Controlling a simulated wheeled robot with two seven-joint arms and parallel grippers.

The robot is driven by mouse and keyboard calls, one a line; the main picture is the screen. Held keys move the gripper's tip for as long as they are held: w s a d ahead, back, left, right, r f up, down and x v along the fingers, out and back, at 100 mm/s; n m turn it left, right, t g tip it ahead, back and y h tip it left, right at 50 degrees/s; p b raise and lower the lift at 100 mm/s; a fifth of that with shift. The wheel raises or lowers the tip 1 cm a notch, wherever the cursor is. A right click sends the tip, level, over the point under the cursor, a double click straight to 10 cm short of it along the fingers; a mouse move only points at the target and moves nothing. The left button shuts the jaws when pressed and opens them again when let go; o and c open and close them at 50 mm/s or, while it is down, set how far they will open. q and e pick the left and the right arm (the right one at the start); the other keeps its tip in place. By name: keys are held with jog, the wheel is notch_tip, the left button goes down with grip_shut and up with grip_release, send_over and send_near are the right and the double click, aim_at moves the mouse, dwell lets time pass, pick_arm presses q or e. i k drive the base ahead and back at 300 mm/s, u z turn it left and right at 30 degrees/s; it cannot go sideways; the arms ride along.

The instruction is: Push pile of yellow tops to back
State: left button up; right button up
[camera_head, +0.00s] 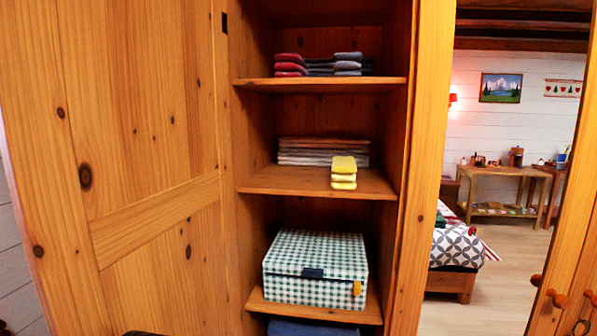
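The pile of yellow tops (343,173) is a small folded stack on the middle shelf (280,184) of an open wooden wardrobe. It sits near the shelf's front edge, right of centre. Behind it lies a wide stack of pale and brownish folded cloths (310,152), whose right part the yellow pile partly covers. Neither of my grippers can be made out in the head view.
The upper shelf (320,85) holds red, dark and grey folded clothes (291,65). Below stands a green checked box (315,268). The wardrobe's left door (140,150) is open. Bare shelf lies left of the yellow pile. A bed (460,255) is at right.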

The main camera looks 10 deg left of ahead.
aim_at(343, 169)
jog(key=z, duration=1.85)
jog(key=i, duration=1.7)
jog(key=u, duration=2)
